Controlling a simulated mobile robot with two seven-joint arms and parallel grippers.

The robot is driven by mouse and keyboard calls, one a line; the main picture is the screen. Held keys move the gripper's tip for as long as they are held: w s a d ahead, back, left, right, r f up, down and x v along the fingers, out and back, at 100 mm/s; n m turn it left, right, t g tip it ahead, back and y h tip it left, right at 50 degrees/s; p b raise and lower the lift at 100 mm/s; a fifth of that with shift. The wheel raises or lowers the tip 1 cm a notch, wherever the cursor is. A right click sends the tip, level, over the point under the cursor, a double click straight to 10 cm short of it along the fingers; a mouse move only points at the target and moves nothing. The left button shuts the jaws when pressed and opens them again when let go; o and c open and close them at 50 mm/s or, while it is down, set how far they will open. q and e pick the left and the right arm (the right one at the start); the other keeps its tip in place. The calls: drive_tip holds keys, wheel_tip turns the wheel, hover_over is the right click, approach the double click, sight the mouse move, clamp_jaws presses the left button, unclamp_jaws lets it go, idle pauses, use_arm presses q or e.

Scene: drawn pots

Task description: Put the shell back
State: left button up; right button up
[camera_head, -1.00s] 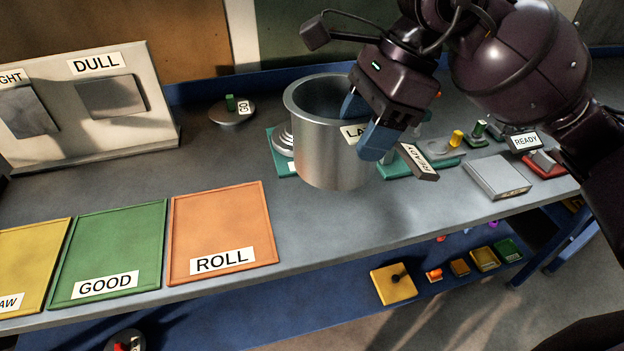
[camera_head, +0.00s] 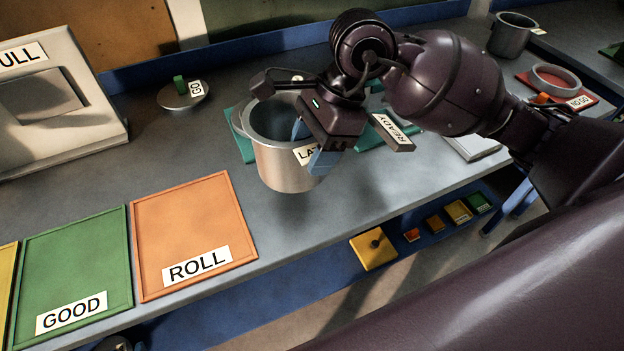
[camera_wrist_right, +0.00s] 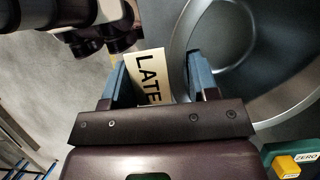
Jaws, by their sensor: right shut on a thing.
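My right gripper (camera_head: 311,146) is shut on the pot's near right side, at the white "LATE" label. In the right wrist view the label (camera_wrist_right: 151,75) lies between the two blue fingers. The pot looks upright; I cannot tell whether its base touches anything. A teal mat (camera_head: 241,144) is partly hidden behind it.
A green-knobbed lid (camera_head: 181,96) lies at the back left. An orange ROLL tray (camera_head: 192,225) and green GOOD tray (camera_head: 75,260) lie at the front left. Another pot (camera_head: 511,36) stands at the back right. The bench between the pot and ROLL is clear.

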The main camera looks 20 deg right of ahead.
wheel_tip(320, 180, down, 8)
drive_tip(key=shift+f, duration=0.25)
drive_tip(key=o, duration=1.4)
drive_tip(key=shift+o, duration=0.2)
use_arm(q)
drive_tip(key=shift+w+f+b, duration=0.15)
drive_tip(key=shift+f+b, duration=0.1)
drive_tip(key=shift+b, duration=0.05)
use_arm(e)
drive_tip(key=v, duration=1.2)
use_arm(q)
drive_tip(key=shift+s, duration=0.2)
use_arm(e)
drive_tip(key=shift+s, duration=0.1)
